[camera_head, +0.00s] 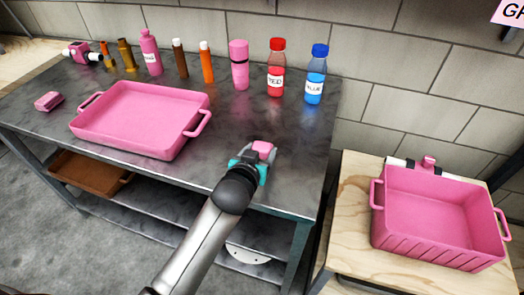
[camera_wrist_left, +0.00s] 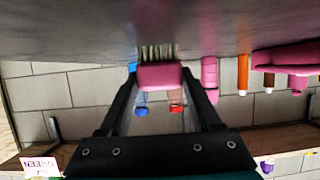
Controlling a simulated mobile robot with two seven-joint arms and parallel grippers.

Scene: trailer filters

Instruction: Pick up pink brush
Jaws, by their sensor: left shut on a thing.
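The pink brush (camera_head: 263,150) is near the right front part of the dark metal table (camera_head: 290,170). My left gripper (camera_head: 252,162) reaches in from the front and is shut on the brush. In the left wrist view, the brush's pink block (camera_wrist_left: 160,76) sits between the two dark fingers, with pale bristles on the side facing the table surface. I cannot tell whether the bristles touch the table. My right gripper is not in view.
A pink tray (camera_head: 140,150) stands left on the table. Pink, red and blue bottles (camera_head: 316,75) and other bottles line the back. A small pink block (camera_head: 48,101) lies far left. A deep pink bin (camera_head: 440,215) stands on a wooden table at right. Table space around the gripper is clear.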

